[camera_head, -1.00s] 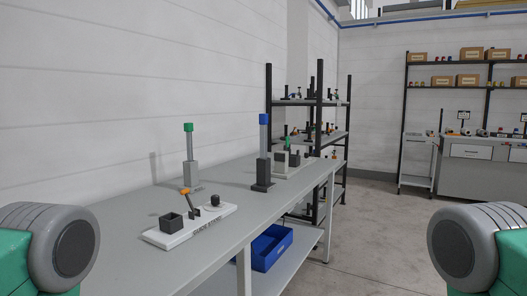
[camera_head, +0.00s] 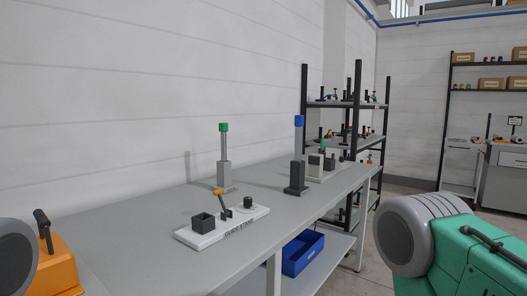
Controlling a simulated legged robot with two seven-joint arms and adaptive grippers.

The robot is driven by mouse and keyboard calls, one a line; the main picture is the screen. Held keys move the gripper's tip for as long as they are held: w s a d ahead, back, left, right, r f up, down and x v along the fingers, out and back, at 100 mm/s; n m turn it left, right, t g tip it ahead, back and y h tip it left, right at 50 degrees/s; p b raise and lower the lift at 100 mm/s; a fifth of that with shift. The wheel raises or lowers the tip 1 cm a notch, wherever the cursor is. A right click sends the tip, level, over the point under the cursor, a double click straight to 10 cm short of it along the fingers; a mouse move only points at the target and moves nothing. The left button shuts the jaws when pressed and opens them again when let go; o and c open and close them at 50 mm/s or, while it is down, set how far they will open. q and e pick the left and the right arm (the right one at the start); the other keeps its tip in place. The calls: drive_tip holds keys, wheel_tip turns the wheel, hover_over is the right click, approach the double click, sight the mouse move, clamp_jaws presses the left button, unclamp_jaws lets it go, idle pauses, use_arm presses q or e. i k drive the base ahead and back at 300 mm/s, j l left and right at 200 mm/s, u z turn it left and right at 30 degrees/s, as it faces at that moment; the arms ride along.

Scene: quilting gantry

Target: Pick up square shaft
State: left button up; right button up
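Two upright shafts stand on the grey workbench (camera_head: 130,238). One is a grey shaft with a green top (camera_head: 224,145), set in a light grey block (camera_head: 225,175). The other is a grey shaft with a blue top (camera_head: 298,138), set in a dark block (camera_head: 297,177). The blue top looks squared, but I cannot tell for sure which is the square shaft. A white guide station (camera_head: 200,237) at the bench's front holds a black square socket (camera_head: 203,223), an orange-tipped lever (camera_head: 230,203) and a dark round knob. Neither gripper shows; only parts of my arms are at the lower corners.
Another white fixture (camera_head: 328,170) stands farther along the bench. A blue bin (camera_head: 302,253) sits on the lower shelf. A black rack (camera_head: 306,120) stands behind the bench's far end.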

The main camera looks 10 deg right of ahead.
sight(299, 120)
drive_tip(key=i+l+u, duration=0.2)
drive_tip(key=l, duration=0.25)
drive_tip(key=i+l+u, duration=0.2)
drive_tip(key=l, duration=0.2)
drive_tip(key=l+u, duration=0.2)
drive_tip(key=l, duration=0.3)
drive_tip(key=i+l+u, duration=0.15)
drive_tip(key=l, duration=0.35)
drive_tip(key=i+l, duration=0.1)
drive_tip(key=l, duration=0.45)
drive_tip(key=i+l, duration=0.1)
drive_tip(key=l, duration=0.5)
drive_tip(key=i+l+u, duration=0.1)
drive_tip(key=l, duration=0.45)
drive_tip(key=i+l, duration=0.1)
drive_tip(key=l, duration=0.5)
drive_tip(key=i+l, duration=0.1)
drive_tip(key=l, duration=0.45)
drive_tip(key=u, duration=0.05)
